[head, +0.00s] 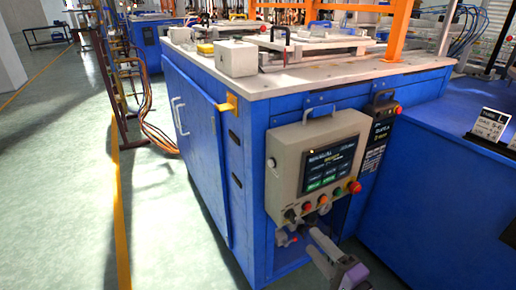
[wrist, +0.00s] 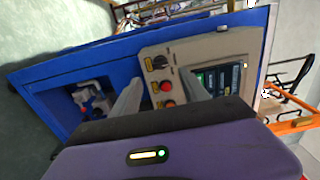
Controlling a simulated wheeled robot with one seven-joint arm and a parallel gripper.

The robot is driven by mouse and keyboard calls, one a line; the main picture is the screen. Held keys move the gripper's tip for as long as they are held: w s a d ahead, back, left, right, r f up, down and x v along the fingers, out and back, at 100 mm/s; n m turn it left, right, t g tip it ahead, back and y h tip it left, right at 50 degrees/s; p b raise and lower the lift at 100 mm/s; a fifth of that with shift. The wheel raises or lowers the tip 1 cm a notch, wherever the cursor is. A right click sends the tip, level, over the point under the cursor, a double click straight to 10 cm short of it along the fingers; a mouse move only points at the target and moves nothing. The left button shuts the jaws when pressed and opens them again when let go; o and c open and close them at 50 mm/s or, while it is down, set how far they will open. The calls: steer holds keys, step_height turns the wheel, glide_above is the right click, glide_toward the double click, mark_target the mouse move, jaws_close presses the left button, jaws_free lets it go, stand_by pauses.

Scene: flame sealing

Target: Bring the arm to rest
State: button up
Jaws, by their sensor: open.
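My gripper (head: 322,240) is at the lower middle of the head view, in front of the blue machine (head: 230,160) and just below its control panel. In the wrist view my gripper (wrist: 160,95) shows two grey fingers spread apart with nothing between them. The control panel (head: 285,160) is a beige box with a lit screen (head: 327,167) and a row of knobs and buttons along its lower edge. In the wrist view the red button (wrist: 167,87) shows between the fingers. I cannot tell whether a finger touches the panel.
A recess with valve-like fittings (wrist: 92,98) lies below the panel. Another blue cabinet (head: 450,180) stands to the right. The green floor (head: 60,200) on the left is clear, with a yellow line.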

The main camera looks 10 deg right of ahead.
steer(key=s+d+n+h, duration=0.5)
steer(key=s+h, duration=0.2)
steer(key=s, duration=0.3)
steer(key=s+a+r+n+g+y, duration=0.1)
steer(key=s+a+n, duration=0.35)
steer(key=s, duration=0.85)
steer(key=s+a+r+n+g, duration=0.1)
steer(key=s+a+n, duration=0.3)
steer(key=s, duration=0.9)
step_height(320, 180, up, 24)
steer(key=d+p, duration=0.1)
steer(key=p, duration=2.3)
steer(key=shift+n, duration=0.45)
steer(key=shift+w, duration=0.1)
